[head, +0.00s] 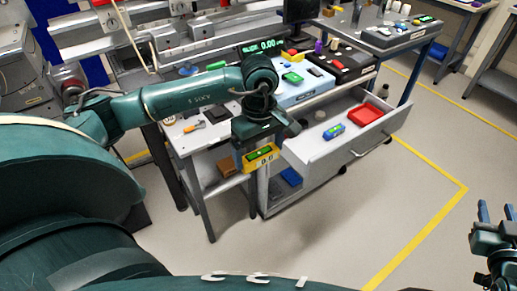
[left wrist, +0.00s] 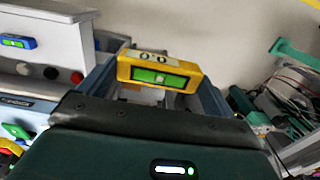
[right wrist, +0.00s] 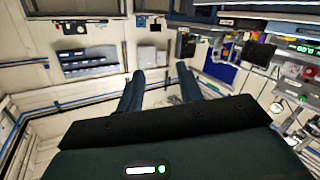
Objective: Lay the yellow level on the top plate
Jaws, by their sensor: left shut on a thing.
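The yellow level (head: 262,158) hangs in front of the workbench in the head view, held by my left gripper (head: 258,150). In the left wrist view the level (left wrist: 150,62), with a green vial window and a small "0.0" readout, sits between the fingers of my left gripper (left wrist: 155,85). My left gripper is shut on it. My right gripper (head: 496,211) is at the lower right of the head view, away from the bench. Its fingers are apart and empty in the right wrist view (right wrist: 160,80). I cannot tell which surface is the top plate.
An open drawer (head: 376,139) right of the level holds a red tray (head: 366,117) and a blue-green level-like tool (head: 334,132). The workbench (head: 205,141) carries several small tools. A display (head: 262,46) reads about 0.00. The floor in front is clear.

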